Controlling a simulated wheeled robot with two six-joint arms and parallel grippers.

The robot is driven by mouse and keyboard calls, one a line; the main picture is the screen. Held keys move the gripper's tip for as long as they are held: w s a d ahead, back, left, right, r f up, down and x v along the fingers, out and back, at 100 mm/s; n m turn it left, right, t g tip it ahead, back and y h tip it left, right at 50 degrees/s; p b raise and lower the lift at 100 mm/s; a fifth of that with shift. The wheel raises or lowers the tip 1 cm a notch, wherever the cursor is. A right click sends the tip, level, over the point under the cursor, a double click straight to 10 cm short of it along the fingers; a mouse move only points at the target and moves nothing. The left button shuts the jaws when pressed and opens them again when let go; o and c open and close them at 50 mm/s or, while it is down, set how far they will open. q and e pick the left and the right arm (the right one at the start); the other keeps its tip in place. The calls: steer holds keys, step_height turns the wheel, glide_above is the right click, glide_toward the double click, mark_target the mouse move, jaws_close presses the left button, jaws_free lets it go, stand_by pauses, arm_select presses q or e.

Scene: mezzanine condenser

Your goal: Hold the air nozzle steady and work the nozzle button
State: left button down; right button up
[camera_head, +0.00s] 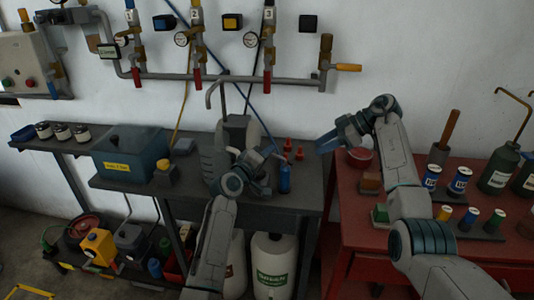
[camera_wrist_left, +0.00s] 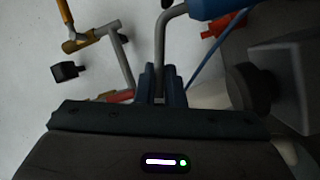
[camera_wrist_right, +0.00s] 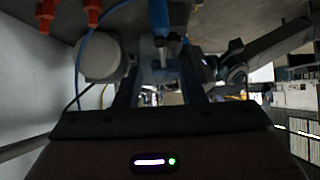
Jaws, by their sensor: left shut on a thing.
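The air nozzle (camera_head: 284,180) has a blue body and stands upright at the right end of the dark bench in the head view. In the left wrist view its blue part (camera_wrist_left: 215,8) is at the top edge, with a bent grey tube running down from it. My left gripper (camera_head: 270,156) is shut on this tube, its fingers (camera_wrist_left: 161,78) close together around it. My right gripper (camera_head: 328,142) is open and empty, up and to the right of the nozzle. In the right wrist view the nozzle (camera_wrist_right: 158,18) shows beyond the open fingers (camera_wrist_right: 158,75). I cannot make out the nozzle button.
Red fittings (camera_head: 287,146) stand just behind the nozzle. A grey hooked pipe (camera_head: 212,88) and a grey rounded body (camera_head: 236,130) are behind my left gripper. A blue box (camera_head: 130,155) is on the bench. The red table (camera_head: 350,225) at right holds bottles and spools.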

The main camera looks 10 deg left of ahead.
jaws_close()
stand_by(1.6)
